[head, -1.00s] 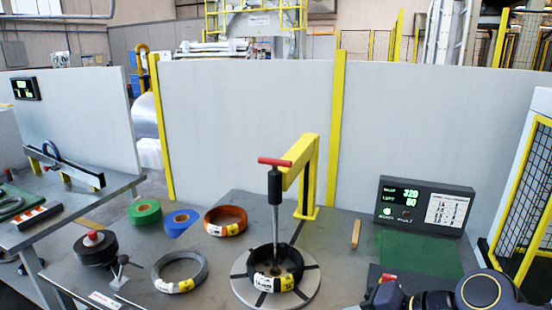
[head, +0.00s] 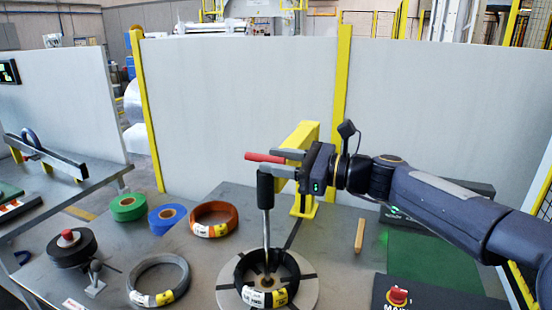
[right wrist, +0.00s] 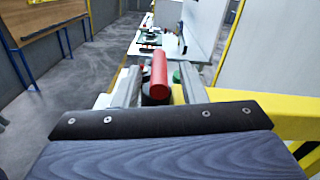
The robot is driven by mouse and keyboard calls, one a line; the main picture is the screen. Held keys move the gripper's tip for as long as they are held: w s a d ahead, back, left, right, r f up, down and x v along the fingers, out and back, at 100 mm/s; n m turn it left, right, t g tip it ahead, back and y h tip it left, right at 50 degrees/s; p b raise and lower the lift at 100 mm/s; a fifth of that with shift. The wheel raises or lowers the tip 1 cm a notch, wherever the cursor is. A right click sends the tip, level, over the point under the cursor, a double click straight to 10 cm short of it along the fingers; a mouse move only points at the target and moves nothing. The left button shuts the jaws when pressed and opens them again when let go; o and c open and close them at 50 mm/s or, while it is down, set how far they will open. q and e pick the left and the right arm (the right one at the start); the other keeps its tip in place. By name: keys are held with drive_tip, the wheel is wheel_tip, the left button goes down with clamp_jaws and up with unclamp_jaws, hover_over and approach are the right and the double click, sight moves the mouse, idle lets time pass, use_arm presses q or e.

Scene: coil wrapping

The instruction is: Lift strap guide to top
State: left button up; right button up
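The strap guide is an upright metal rod with a black sleeve (head: 265,192) and a red crossbar handle (head: 262,157). Its lower end stands inside the black wrapped coil (head: 246,266) on the round turntable (head: 301,293). My right gripper (head: 286,163) reaches in from the right at handle height, its two fingers spread around the handle's right part. In the right wrist view the red handle (right wrist: 159,76) lies between the two fingers, with gaps seen on both sides, so the gripper looks open. My left gripper is not in view.
A yellow post with an arm (head: 303,150) stands just behind the handle, close to my gripper. Orange (head: 213,219), blue (head: 167,218) and green (head: 128,207) rolls and a grey coil (head: 158,281) lie to the left. A red button box (head: 397,296) is at front right.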

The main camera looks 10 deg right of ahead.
drive_tip(key=shift+w+a, duration=0.15)
drive_tip(key=shift+a, duration=0.1)
clamp_jaws()
